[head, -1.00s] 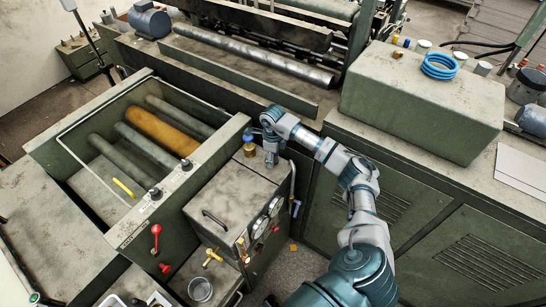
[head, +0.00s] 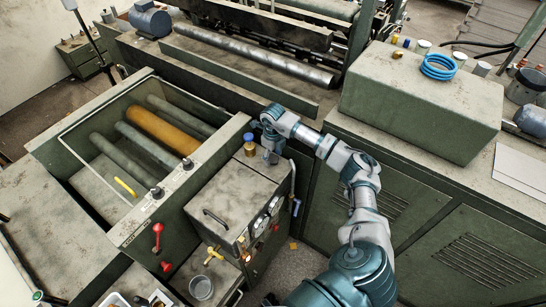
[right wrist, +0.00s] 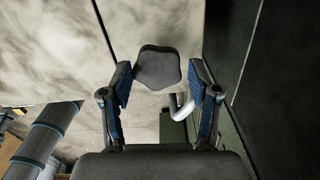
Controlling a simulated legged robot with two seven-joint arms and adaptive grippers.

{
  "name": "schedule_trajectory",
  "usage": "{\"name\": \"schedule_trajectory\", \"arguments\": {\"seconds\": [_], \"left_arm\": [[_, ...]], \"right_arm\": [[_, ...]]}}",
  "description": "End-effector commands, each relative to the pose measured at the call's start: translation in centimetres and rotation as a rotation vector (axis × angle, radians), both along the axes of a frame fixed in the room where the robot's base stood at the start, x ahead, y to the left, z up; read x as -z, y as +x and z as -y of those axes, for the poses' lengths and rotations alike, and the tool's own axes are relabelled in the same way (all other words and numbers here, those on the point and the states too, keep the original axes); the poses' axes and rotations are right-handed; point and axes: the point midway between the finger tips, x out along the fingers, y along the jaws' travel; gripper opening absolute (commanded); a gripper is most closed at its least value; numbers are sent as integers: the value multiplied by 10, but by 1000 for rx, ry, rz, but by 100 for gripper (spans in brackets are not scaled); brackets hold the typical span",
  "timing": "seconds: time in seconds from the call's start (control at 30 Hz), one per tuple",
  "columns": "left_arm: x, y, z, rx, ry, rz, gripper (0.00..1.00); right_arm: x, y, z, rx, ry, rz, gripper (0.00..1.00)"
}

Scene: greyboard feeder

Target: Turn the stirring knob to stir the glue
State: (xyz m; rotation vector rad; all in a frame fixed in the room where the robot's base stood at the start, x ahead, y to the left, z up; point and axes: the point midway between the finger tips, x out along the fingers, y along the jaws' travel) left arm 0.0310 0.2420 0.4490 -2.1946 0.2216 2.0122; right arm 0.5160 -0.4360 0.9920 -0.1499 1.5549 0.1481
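A dark grey, lobed knob (right wrist: 158,67) shows in the right wrist view above a pale, stained surface. My right gripper (right wrist: 160,78) is open, with one blue-padded finger on each side of the knob. The left finger looks very close to it, and a small gap shows at the right; I cannot tell if either touches. In the head view my right gripper (head: 271,156) points down at the back right corner of the grey-topped box (head: 228,200), and I cannot make out the knob there. My left gripper is not in view.
A brass fitting with a blue cap (head: 250,146) stands just left of the gripper. A bent pipe (right wrist: 182,108) lies behind the knob. Left is a trough with rollers (head: 160,130); right is a green cabinet (head: 380,200). A red-handled lever (head: 156,230) stands at the trough front.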

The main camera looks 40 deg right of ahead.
Motion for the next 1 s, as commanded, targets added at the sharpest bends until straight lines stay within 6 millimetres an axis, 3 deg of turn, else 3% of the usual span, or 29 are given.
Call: {"name": "schedule_trajectory", "arguments": {"seconds": [0.33, 0.47, 0.8, 1.0], "left_arm": [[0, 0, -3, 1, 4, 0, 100], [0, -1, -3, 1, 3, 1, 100], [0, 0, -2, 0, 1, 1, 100], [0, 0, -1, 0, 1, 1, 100]], "right_arm": [[1, -2, -1, -3, 1, -7, 78], [-9, -2, -1, -3, 0, -7, 78], [-80, 0, 0, -4, 1, -5, 78], [-109, 0, 0, -2, 1, -6, 78]]}}
